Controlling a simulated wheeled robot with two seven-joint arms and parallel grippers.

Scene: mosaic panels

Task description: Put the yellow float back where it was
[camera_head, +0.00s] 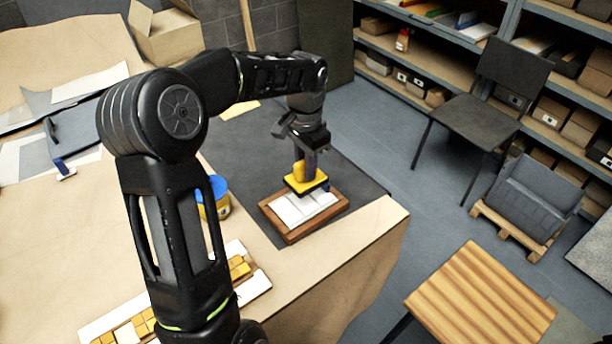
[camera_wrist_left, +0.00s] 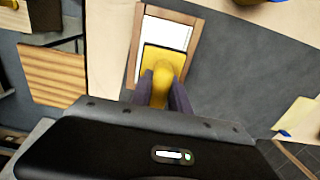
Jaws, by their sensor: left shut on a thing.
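The yellow float (camera_head: 305,178) has a yellow grip and a dark edge along its base. My left gripper (camera_head: 308,160) is shut on its grip. The float is over the wooden-framed panel (camera_head: 277,230) with white tiles; I cannot tell whether it touches them. In the left wrist view the float (camera_wrist_left: 152,58) sits between the fingers of my left gripper (camera_wrist_left: 161,90), and the panel's wooden frame (camera_wrist_left: 134,45) shows beyond it. My right gripper is in neither view.
A tub with a blue lid (camera_head: 213,190) stands left of the panel. Trays of yellow tiles (camera_head: 240,268) lie near the front. An open cardboard box (camera_head: 165,35) is at the back. A black chair (camera_head: 500,90) and a striped wooden table (camera_head: 480,300) stand right of the workbench.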

